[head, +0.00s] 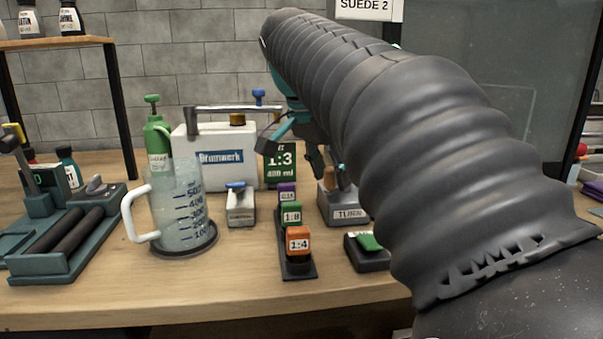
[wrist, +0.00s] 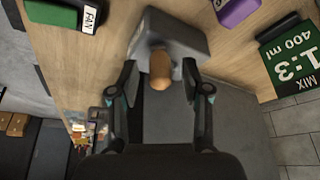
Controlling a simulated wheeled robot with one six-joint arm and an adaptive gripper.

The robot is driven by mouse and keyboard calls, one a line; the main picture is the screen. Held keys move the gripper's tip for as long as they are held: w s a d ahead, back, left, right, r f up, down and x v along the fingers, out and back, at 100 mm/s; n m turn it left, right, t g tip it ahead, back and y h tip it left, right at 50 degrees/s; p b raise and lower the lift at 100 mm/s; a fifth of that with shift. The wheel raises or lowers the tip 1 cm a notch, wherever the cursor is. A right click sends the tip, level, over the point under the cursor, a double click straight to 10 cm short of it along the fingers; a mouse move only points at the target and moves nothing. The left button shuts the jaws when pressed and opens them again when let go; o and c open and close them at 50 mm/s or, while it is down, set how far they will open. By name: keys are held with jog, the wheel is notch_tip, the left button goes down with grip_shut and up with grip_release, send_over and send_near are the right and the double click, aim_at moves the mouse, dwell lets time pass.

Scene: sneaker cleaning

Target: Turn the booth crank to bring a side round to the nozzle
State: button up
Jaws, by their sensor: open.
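The crank box (head: 343,214), a small grey block marked "TURN", stands on the bench in front of the booth's dark glass panel (head: 470,80). In the wrist view the crank box (wrist: 182,32) lies ahead, and the knob (wrist: 160,72) is between the two fingers of my gripper (wrist: 160,80). The fingers are open, with a gap on each side of the knob. My arm hides much of the booth. I cannot make out the nozzle.
A "FAN" switch box (head: 367,252) with a green top sits close by, in front. Several dilution blocks (head: 297,243) stand in a row to the left. A measuring jug (head: 178,215), a white canister (head: 214,158) and a green "1:3" sign (head: 281,165) stand farther left and behind.

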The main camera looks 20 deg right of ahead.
jog(key=shift+f, duration=0.1)
grip_shut()
jog(key=shift+s+d, duration=0.1)
jog(key=shift+d, duration=0.05)
jog(key=n, duration=0.1)
jog(key=s+n+t, duration=0.1)
jog(key=n, duration=0.1)
jog(key=d+n+y, duration=0.1)
jog(key=shift+s+d+n+t, duration=0.1)
jog(key=shift+s+n+t, duration=0.2)
jog(key=shift+n, duration=0.1)
jog(key=n, duration=0.1)
jog(key=d+n, duration=0.1)
jog(key=n, duration=0.1)
jog(key=shift+s+d+t+y, duration=0.1)
jog(key=shift+s+t+y, duration=0.25)
jog(key=shift+t+y, duration=0.05)
jog(key=shift+s+d+n+y+p, duration=0.15)
jog(key=shift+n+y+p, duration=0.1)
jog(key=shift+n, duration=0.25)
jog(key=shift+w+d+n+y+p, duration=0.1)
jog(key=shift+d+n+y+p, duration=0.1)
jog(key=shift+n, duration=0.3)
